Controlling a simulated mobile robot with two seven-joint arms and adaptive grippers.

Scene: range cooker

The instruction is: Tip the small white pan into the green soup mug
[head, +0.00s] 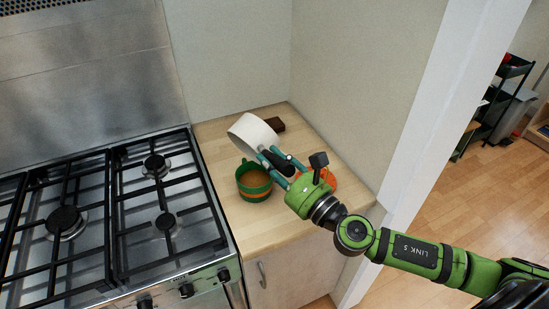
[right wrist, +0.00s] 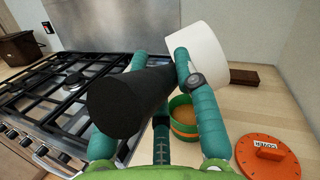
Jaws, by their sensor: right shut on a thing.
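The small white pan (head: 250,134) is tilted well over, above and just behind the green soup mug. Its black handle (right wrist: 125,102) is between the teal fingers of my right gripper (head: 275,160), which is shut on it. The white pan body (right wrist: 199,50) also shows at the top of the right wrist view. The green soup mug (head: 252,191) stands upright on the wooden counter, with an orange band and something orange-brown inside. It is partly hidden behind a finger in the right wrist view (right wrist: 180,139). My left gripper is not in view.
The gas cooker (head: 110,225) with black grates lies left of the counter (head: 250,230). A flat orange disc (right wrist: 268,158) lies right of the mug. A dark brown block (head: 275,125) sits near the back wall. A wall bounds the counter's right side.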

